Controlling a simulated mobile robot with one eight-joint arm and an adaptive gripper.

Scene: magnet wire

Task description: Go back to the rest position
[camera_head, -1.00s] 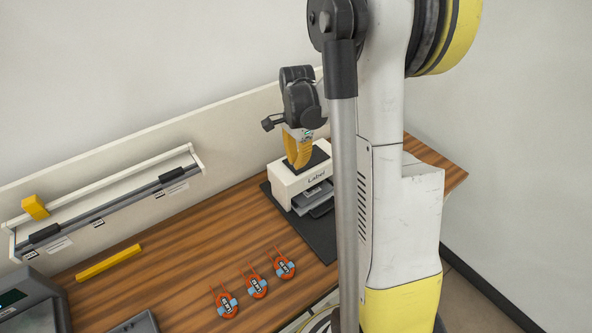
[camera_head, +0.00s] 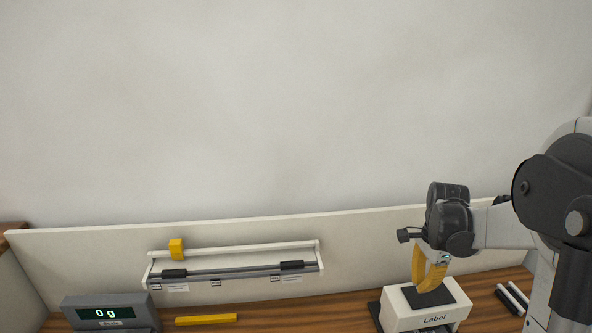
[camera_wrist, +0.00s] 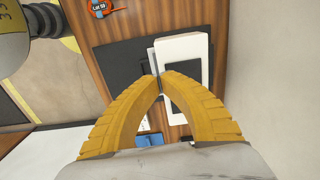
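My gripper (camera_head: 428,288) has two yellow ribbed fingers and points down over the label printer. In the wrist view its fingertips (camera_wrist: 160,80) meet, with nothing seen between them. The label printer (camera_head: 425,318) is a white box marked "Label" with a black top, at the lower right of the head view. It also shows beyond the fingers in the wrist view (camera_wrist: 184,43). I cannot tell whether the fingertips touch its top. The head view cuts off the printer's lower part.
A wall rail (camera_head: 235,272) with a yellow block (camera_head: 176,249) is on the back panel. A scale (camera_head: 108,311) reading 0 g stands at left, beside a yellow bar (camera_head: 206,319). White rods (camera_head: 512,298) lie right of the printer.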

